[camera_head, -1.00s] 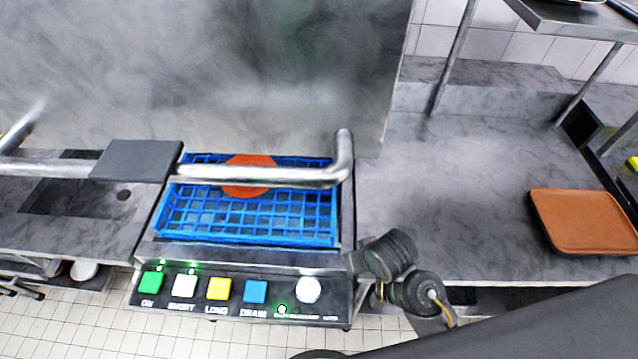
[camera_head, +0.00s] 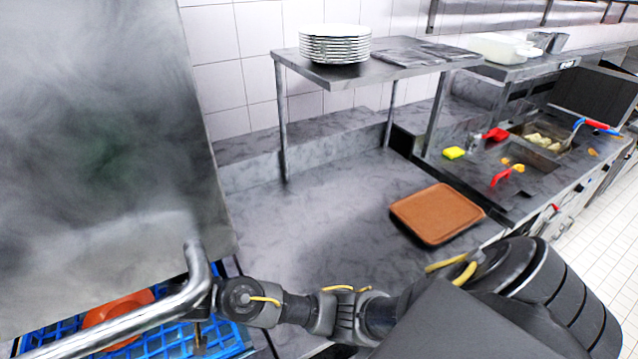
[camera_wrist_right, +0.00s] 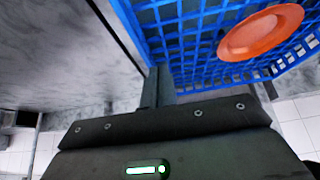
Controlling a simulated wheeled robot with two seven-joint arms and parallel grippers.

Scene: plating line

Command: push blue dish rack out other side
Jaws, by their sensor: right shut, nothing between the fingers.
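The blue dish rack (camera_head: 165,343) sits at the lower left of the head view, under the raised steel hood (camera_head: 100,130). The hood's handle bar (camera_head: 150,318) crosses in front of it, and the picture edge cuts it off. An orange plate (camera_head: 118,308) is in the rack; the right wrist view also shows the plate (camera_wrist_right: 260,32) and the rack's lattice wall (camera_wrist_right: 190,45). My right gripper (camera_head: 199,338) is shut and empty, pointing down at the rack's right end. In the right wrist view its fingers (camera_wrist_right: 158,82) overlap the rack's corner; contact is unclear. My left gripper is out of view.
A grey counter (camera_head: 300,225) extends right of the machine, mostly clear, with a brown tray (camera_head: 437,213) at its right. A shelf (camera_head: 375,68) above it holds stacked white plates (camera_head: 335,43). Farther right is a station with a yellow sponge (camera_head: 453,153).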

